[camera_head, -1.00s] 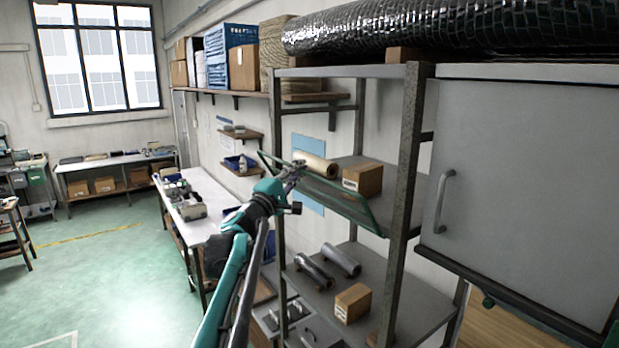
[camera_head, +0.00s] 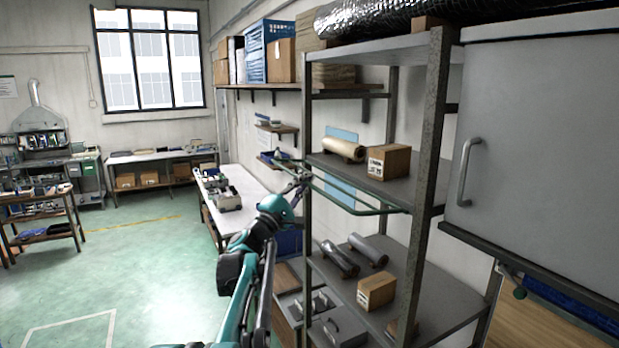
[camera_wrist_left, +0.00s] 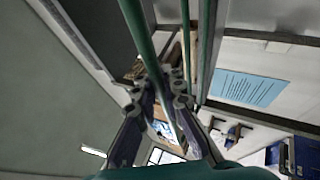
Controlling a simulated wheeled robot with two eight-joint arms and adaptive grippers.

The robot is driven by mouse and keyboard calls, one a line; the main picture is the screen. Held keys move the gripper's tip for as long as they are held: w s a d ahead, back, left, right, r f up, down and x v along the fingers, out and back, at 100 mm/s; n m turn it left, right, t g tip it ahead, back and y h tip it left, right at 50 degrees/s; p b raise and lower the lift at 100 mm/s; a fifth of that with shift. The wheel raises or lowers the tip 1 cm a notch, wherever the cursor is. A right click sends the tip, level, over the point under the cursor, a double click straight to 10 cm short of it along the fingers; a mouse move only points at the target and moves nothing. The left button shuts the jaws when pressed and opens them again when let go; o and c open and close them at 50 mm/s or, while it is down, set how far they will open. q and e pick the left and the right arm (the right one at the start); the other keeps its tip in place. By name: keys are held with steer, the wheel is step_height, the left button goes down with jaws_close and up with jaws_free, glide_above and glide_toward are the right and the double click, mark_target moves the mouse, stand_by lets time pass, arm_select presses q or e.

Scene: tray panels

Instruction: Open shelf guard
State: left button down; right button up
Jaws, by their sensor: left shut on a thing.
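The shelf guard is a thin green rail frame (camera_head: 375,211) on the front of the open metal shelf's middle level. It is swung outward and down, lying close to level and seen nearly edge-on. My left gripper (camera_head: 302,178) is at the guard's far left end. In the left wrist view, my left gripper (camera_wrist_left: 160,92) is shut around a green rail of the guard (camera_wrist_left: 138,30), which runs between its fingers. The far end of the guard is partly hidden by the gripper. My right gripper is not in view.
The metal shelf (camera_head: 433,130) carries a rolled tan tube (camera_head: 343,150) and a cardboard box (camera_head: 388,162) behind the guard. Below are dark rolls (camera_head: 340,258) and another box (camera_head: 376,291). A grey cabinet door (camera_head: 540,150) stands at right. Open floor (camera_head: 130,260) lies left.

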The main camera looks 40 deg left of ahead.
arm_select(q)
steer(key=shift+s+a+f+b, duration=0.1)
steer(key=shift+f+b, duration=0.25)
steer(key=shift+f, duration=0.45)
steer(key=c, duration=1.6)
jaws_free()
steer(key=shift+s, duration=0.15)
steer(key=shift+s+a+r, duration=0.1)
steer(key=shift+s, duration=0.15)
steer(key=shift+w, duration=0.1)
steer(key=shift+w, duration=0.1)
